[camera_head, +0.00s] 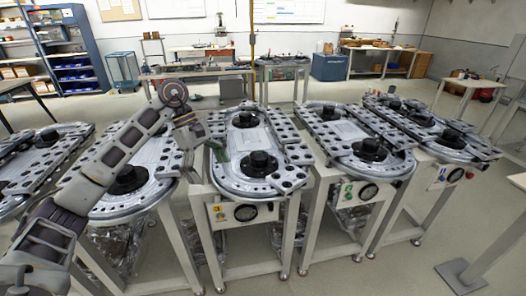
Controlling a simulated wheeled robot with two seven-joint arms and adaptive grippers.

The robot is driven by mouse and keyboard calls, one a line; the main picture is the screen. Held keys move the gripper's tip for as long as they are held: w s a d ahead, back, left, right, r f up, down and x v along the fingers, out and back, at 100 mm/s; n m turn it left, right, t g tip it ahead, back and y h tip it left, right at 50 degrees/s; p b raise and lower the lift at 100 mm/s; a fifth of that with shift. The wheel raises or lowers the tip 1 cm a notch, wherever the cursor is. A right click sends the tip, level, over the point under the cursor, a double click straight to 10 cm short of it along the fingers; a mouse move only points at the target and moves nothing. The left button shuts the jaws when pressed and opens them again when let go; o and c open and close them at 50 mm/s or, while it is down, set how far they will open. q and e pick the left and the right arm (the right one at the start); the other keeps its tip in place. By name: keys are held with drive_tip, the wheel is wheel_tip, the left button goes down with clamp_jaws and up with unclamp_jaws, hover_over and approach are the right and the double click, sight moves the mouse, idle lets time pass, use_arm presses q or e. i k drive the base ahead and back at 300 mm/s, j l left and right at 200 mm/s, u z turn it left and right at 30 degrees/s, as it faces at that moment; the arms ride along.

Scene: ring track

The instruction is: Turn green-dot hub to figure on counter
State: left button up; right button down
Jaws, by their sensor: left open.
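Several grey ring-track stands stand in a row. One stand has a green mark (348,191) on its front panel beside a round dark counter (368,191); the figure on it is too small to read. That stand's track carries a black hub (370,150) near its front end and another black hub (327,113) further back. I cannot see a green dot on either hub. My left gripper (217,152) is open at the left edge of the yellow-marked track, apart from the green-marked stand. My right gripper is not in view.
The yellow-marked track (226,183) has black hubs and stands between my left gripper and the green-marked stand. A blue-marked stand (442,174) is on the right. Shelves (75,45) and benches line the back wall. Grey floor (330,270) is free in front.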

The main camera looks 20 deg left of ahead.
sight(259, 159)
drive_tip(key=i, duration=1)
